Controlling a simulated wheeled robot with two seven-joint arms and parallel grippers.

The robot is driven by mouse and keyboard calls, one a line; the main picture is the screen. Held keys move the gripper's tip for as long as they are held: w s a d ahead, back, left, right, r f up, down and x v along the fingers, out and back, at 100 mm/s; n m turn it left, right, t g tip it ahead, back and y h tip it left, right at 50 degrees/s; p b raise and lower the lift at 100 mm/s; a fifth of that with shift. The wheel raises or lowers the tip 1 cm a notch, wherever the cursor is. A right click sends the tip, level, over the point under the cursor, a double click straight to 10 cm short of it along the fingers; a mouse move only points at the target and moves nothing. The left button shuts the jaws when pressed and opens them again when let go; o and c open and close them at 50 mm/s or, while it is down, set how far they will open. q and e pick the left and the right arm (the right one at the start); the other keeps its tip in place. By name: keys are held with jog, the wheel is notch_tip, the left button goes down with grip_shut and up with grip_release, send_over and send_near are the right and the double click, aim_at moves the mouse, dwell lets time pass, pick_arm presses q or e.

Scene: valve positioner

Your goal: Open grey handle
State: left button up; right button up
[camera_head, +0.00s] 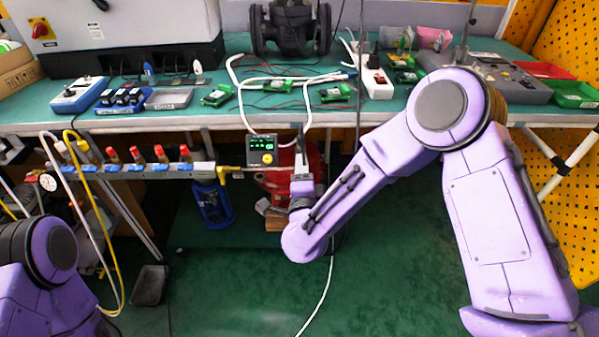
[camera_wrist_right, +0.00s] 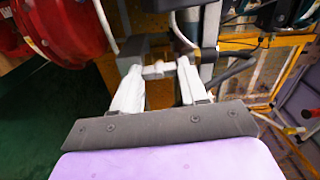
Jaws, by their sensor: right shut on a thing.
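My right gripper (camera_head: 302,178) is below the front edge of the bench, just right of a black box with a green display (camera_head: 262,150). In the right wrist view, the two pale fingers of the right gripper (camera_wrist_right: 158,73) close on a small light-grey piece, which appears to be the grey handle (camera_wrist_right: 155,69). The fingers cover its sides, so its full shape and angle are hard to tell. In the head view, my own wrist and the gripper largely hide the handle. My left arm shows at the lower left, but its gripper is out of view.
A red rounded body (camera_wrist_right: 65,28) is close on the left in the wrist view. A yellow fitting (camera_head: 228,172) and a rail with red-topped valves (camera_head: 160,154) are left of the display box. White hoses hang nearby. Green floor (camera_head: 400,270) below is mostly clear.

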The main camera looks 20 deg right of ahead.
jog(key=shift+a+m, duration=0.1)
jog(key=shift+m, duration=0.4)
jog(key=o, duration=1.1)
jog(key=shift+c, duration=0.2)
jog(key=v, duration=1)
jog(key=shift+s, duration=0.3)
